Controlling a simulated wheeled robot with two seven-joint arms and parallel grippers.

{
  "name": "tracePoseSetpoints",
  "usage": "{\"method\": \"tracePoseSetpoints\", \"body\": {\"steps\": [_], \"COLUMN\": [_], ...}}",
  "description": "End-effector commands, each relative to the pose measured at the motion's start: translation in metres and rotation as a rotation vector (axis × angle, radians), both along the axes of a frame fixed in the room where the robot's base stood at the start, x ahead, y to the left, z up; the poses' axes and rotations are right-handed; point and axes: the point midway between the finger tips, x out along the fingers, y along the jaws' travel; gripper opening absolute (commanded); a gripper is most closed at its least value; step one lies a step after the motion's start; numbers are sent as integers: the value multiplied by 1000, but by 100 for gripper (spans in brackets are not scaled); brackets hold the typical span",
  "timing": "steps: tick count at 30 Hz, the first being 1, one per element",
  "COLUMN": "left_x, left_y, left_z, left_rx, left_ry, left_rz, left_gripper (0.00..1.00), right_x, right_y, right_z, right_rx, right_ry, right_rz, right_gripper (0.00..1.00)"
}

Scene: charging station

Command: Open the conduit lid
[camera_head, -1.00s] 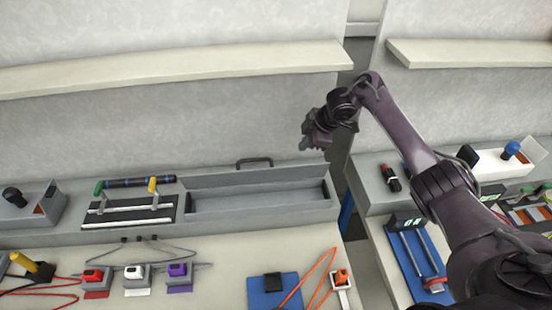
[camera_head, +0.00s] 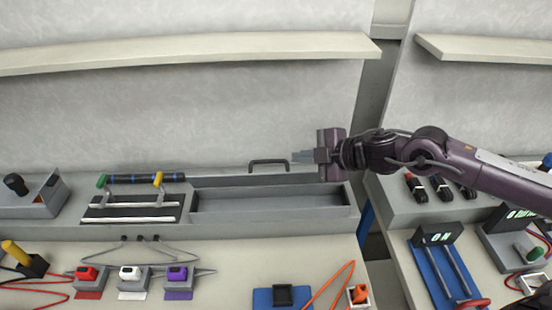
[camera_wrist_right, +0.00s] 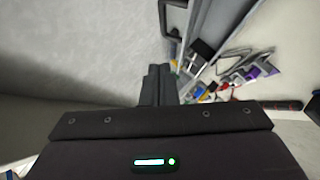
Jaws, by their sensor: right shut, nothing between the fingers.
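The conduit (camera_head: 347,213) is a long grey trough on the back ledge of the bench. Its inside is open to view. Its grey lid (camera_head: 240,181) runs along the back edge, swung up off the trough, and shows as a thin strip. A dark handle (camera_head: 268,162) stands at the lid's top edge. My right gripper (camera_head: 303,157) is shut and empty, above the right part of the lid, with its fingertips pointing left, just right of the handle in the picture. Its shut fingers also show in the right wrist view (camera_wrist_right: 158,86). My left gripper is out of view.
A rack (camera_head: 130,211) with green and yellow knobs sits left of the conduit. Red, white and purple connectors (camera_head: 178,274) stand on the bench in front. A shelf (camera_head: 200,52) runs along the wall above. A second bench with devices lies at the right.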

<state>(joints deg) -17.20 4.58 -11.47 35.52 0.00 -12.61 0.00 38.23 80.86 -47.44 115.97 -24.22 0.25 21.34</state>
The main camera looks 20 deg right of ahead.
Motion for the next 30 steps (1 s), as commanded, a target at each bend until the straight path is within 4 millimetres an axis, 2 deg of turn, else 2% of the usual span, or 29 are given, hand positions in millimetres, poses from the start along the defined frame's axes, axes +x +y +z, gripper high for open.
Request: {"method": "tracePoseSetpoints", "body": {"steps": [13, 21, 30], "left_x": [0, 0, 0], "left_y": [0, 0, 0], "left_z": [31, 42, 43], "left_rx": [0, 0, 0], "left_ry": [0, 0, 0], "left_rz": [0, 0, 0], "left_gripper": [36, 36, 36], "right_x": [58, 81, 86], "right_y": [46, 38, 36], "right_z": [-36, -60, -68], "right_rx": [1, -3, -4], "right_ry": [1, 1, 3], "right_rz": [2, 0, -1], "right_gripper": [0, 0, 0]}}
